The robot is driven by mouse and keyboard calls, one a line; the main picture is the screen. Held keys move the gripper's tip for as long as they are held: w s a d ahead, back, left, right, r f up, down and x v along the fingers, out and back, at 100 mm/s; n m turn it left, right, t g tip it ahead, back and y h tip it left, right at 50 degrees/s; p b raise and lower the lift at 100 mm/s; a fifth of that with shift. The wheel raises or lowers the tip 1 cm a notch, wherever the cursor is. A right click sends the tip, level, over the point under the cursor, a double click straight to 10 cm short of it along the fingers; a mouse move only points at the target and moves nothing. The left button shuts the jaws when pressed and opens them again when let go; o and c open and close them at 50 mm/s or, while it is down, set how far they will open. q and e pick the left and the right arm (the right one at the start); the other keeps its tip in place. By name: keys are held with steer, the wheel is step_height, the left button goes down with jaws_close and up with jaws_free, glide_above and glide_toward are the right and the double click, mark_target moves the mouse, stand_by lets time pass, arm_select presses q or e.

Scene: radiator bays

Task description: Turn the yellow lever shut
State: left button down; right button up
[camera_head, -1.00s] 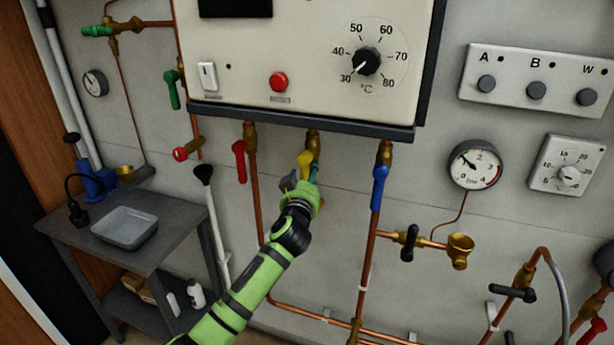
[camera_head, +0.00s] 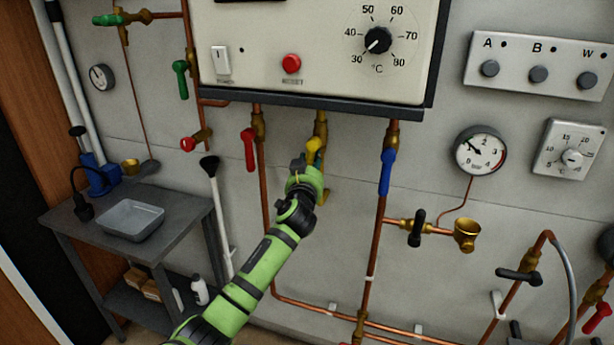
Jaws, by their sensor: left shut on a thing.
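The yellow lever (camera_head: 315,144) hangs below a brass valve (camera_head: 321,122) under the middle of the white boiler panel. It points down, roughly along the valve's pipe, like the red lever to its left. My left gripper (camera_head: 312,160) reaches up from below and is shut on the yellow lever. The gripper hides the lever's lower part, so the exact grip on it is hard to see. My right gripper is not in view.
A red lever (camera_head: 249,150) hangs close on the left, and a blue lever (camera_head: 386,172) hangs on the right. The boiler's dark lower edge (camera_head: 300,103) lies just above. A grey table (camera_head: 180,226) with a tray (camera_head: 131,220) stands at left.

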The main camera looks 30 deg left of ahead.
arm_select(q)
steer(key=shift+s+a+m+b, duration=0.1)
steer(key=shift+a+m+b, duration=0.3)
steer(key=shift+m, duration=0.6)
steer(key=shift+s+a+r+m+t, duration=0.15)
steer(key=shift+a+m, duration=0.1)
steer(key=shift+m, duration=0.25)
steer(key=shift+w+a+r+m+t, duration=0.1)
steer(key=shift+a+r+m+t, duration=0.1)
steer(key=shift+m, duration=0.3)
steer(key=m, duration=0.2)
steer(key=a+m, duration=0.1)
steer(key=shift+s+r+t+h, duration=0.2)
steer(key=shift+r+t+h, duration=0.05)
steer(key=shift+r+h, duration=0.1)
steer(key=shift+s+a+r+m+t+h+p, duration=0.1)
steer(key=shift+a+r+m+t+h+p, duration=0.35)
steer(key=shift+m, duration=1.25)
steer(key=shift+s+a+r+m+t+h+p, duration=0.1)
steer(key=shift+r+m+h+p, duration=0.15)
steer(key=shift+r+m, duration=0.95)
steer(key=shift+a+r+m+t+h+p, duration=0.1)
steer(key=shift+a+m+t+h+p, duration=0.25)
steer(key=shift+m, duration=1.85)
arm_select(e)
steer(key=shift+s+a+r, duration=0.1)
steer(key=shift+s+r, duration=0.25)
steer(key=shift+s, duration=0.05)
arm_select(q)
steer(key=shift+d, duration=0.1)
